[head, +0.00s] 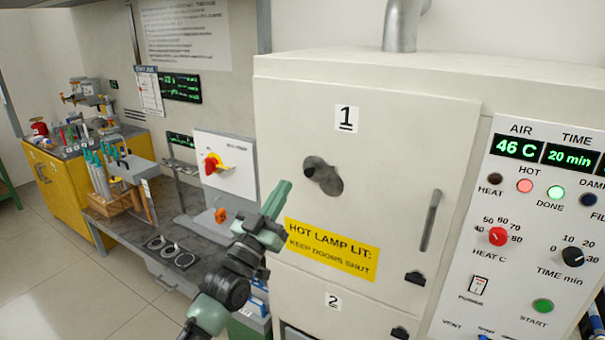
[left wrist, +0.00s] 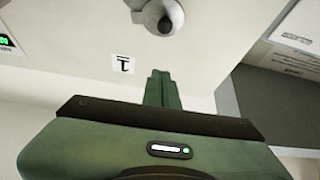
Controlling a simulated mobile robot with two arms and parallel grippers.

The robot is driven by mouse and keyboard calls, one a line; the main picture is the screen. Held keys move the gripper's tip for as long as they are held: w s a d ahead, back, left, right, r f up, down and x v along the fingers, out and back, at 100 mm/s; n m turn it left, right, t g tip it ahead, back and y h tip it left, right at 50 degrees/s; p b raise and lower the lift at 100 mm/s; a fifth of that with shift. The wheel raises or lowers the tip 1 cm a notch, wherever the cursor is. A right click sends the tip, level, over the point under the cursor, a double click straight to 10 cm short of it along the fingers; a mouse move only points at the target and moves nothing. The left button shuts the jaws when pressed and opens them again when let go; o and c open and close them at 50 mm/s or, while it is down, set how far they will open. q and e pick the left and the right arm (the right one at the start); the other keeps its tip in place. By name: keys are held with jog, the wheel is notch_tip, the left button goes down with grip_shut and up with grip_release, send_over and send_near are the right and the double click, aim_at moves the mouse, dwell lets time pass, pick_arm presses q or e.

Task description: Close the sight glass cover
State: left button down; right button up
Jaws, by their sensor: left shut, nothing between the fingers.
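The sight glass cover (head: 328,183) is a small grey disc on the cream oven door marked 1. A darker round part (head: 313,166) overlaps its upper left; I cannot tell clearly which part is glass and which is knob. In the left wrist view the grey round fitting (left wrist: 150,14) is cut off by the top edge. My left gripper (head: 284,186) is shut and empty, its green fingers pointing up, left of and a little below the cover. The fingertips also show in the left wrist view (left wrist: 161,73), apart from the fitting. My right gripper is not in view.
A yellow warning label (head: 331,250) is on door 1 below the cover, and a vertical handle (head: 431,220) is to its right. The control panel (head: 540,215) is further right. A bench (head: 125,222) with tools stands at the left.

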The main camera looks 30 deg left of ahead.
pick_arm(q)
notch_tip(320, 180, up, 6)
jog(key=p, duration=0.4)
send_over(312, 171)
jog(key=s+a, duration=0.1)
jog(key=s, duration=0.2)
jog(key=shift+w+f, duration=0.15)
jog(key=shift+f, duration=2.3)
